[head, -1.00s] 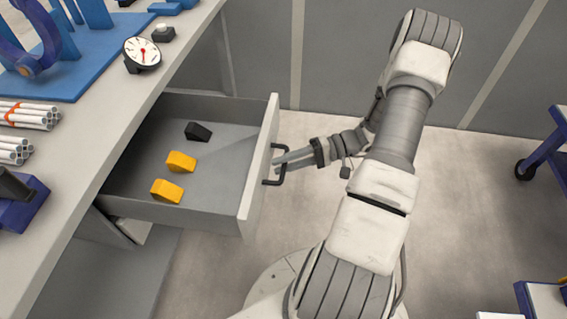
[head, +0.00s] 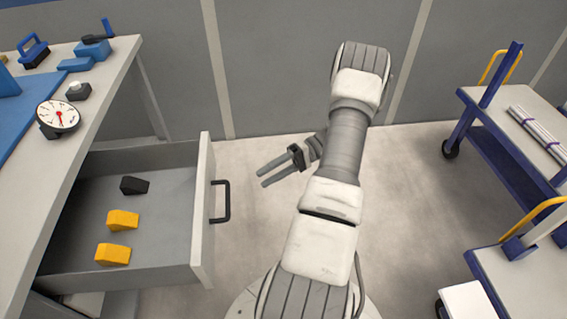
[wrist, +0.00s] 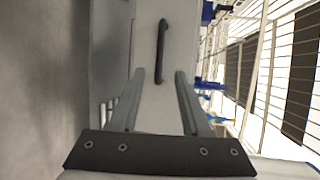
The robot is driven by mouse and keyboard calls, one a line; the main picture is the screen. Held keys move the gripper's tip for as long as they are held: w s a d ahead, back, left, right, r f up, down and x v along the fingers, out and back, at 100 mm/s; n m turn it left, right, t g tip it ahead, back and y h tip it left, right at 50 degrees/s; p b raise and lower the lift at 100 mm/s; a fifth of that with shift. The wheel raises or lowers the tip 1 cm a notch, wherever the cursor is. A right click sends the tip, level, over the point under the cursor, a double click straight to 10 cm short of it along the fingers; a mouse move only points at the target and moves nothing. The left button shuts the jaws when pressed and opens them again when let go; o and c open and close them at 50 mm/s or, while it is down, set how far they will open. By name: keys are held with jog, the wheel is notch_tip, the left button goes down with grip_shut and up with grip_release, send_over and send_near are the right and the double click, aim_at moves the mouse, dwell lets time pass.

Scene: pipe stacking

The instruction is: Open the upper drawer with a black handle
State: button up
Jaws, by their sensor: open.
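The upper drawer (head: 201,225) is pulled out from the workbench, with its grey inside in view. Its black handle (head: 226,201) is on the front panel, facing right. In the wrist view the handle (wrist: 162,52) shows ahead of the fingers, between their lines. My gripper (head: 262,179) is open and empty, to the right of the handle and apart from it. In the wrist view my gripper's two fingers (wrist: 159,78) are spread. Inside the drawer lie a black wedge (head: 134,185) and two yellow wedges (head: 123,220).
The workbench (head: 105,72) on the left holds a dial gauge (head: 58,116) and blue items. Blue carts (head: 476,95) stand at the right, one with pipes (head: 537,133). The floor between drawer and carts is clear apart from my base and arm.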

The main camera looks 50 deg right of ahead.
jog(key=v, duration=0.5)
dwell(0.5)
